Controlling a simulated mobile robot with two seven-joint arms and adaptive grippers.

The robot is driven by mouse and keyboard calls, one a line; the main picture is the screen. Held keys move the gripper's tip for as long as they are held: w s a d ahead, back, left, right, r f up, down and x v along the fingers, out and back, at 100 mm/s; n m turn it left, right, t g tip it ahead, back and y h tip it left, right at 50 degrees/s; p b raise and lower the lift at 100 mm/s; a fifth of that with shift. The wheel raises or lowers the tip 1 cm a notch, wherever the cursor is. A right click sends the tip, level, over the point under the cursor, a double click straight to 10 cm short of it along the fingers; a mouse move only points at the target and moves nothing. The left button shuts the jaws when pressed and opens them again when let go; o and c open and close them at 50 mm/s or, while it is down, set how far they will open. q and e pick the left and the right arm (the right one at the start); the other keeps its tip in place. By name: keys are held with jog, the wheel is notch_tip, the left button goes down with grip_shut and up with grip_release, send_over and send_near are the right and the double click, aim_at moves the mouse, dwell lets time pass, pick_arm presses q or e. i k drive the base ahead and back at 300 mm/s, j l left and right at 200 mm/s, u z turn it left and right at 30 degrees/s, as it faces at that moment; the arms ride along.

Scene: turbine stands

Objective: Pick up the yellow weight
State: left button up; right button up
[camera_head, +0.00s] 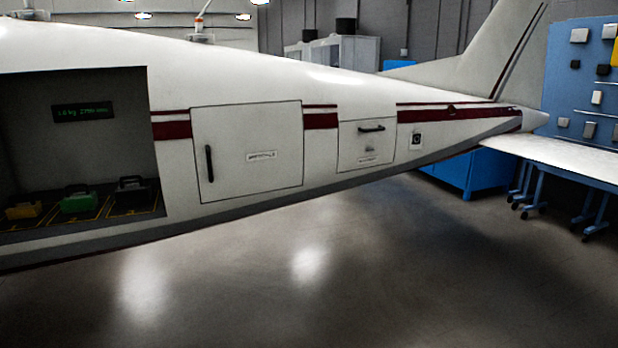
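A yellow weight (24,210) sits at the far left of the open bay in the side of a white aircraft (249,77). It is a low block with a dark handle on top. A green weight (80,202) with a dark handle stands to its right. A black weight (133,190) stands further right, near the bay's right wall. All rest on the bay floor (30,234), which has yellow markings. Neither of my grippers shows in the head view.
A small display (83,113) with green text hangs on the bay's back wall. A closed large door (247,156) and smaller hatch (366,145) are right of the bay. The floor (330,290) in front is clear. Blue workbenches (468,172) stand at the right.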

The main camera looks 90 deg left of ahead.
aim_at(32, 209)
jog(key=u, duration=3.9)
jog(key=i, duration=0.45)
